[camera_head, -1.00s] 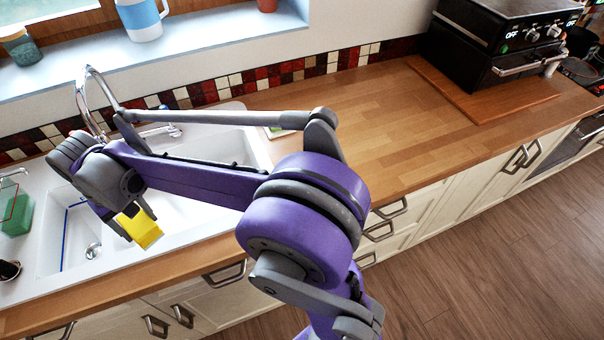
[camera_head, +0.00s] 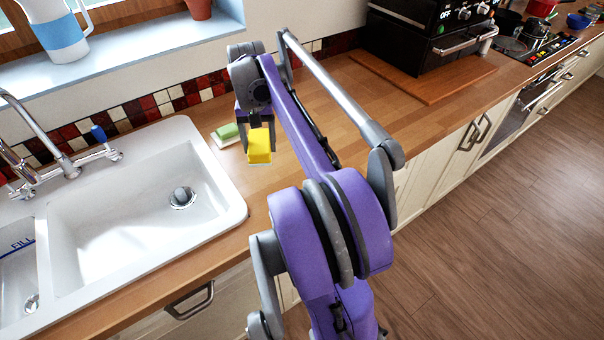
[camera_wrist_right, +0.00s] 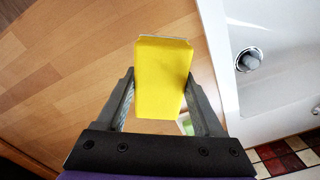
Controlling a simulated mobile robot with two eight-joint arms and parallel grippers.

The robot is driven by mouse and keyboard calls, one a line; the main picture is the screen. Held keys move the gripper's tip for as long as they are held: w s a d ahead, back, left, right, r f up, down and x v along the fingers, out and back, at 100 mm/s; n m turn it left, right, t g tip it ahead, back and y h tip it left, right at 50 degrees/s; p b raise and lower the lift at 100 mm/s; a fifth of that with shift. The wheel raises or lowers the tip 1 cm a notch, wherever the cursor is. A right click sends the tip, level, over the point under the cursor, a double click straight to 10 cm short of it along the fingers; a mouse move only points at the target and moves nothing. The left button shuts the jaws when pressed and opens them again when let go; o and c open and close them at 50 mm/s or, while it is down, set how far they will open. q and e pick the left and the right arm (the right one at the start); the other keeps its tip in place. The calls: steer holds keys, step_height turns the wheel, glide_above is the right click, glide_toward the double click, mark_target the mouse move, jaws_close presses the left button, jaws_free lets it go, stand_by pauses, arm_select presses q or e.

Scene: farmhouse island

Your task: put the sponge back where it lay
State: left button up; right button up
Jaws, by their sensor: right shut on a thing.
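The yellow sponge (camera_head: 259,146) is a blocky piece held in my right gripper (camera_head: 257,133), in the air above the wooden counter just right of the sink. In the wrist view the sponge (camera_wrist_right: 163,78) sits between the two fingers of my right gripper (camera_wrist_right: 160,95), which are shut on its sides. It stands out past the fingertips with bare wood behind it. My left gripper is not in view.
A green block on a pale dish (camera_head: 226,134) lies on the counter just left of the held sponge. The white sink (camera_head: 150,190) with its tap (camera_head: 70,172) is at left. A wooden board (camera_head: 425,80) lies by the black oven (camera_head: 418,38). The counter between is clear.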

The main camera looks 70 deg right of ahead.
steer(key=s+d+r+m+b, duration=0.1)
steer(key=s+d+m, duration=0.2)
steer(key=s+d, duration=0.5)
steer(key=f, duration=0.3)
steer(key=s+a+f, duration=0.1)
steer(key=f, duration=0.2)
steer(key=s+f+b, duration=0.1)
steer(key=f, duration=0.2)
steer(key=shift+a+f, duration=0.2)
steer(key=shift+a, duration=0.15)
steer(key=shift+f, duration=0.2)
steer(key=o, duration=1.3)
steer(key=shift+r, duration=0.1)
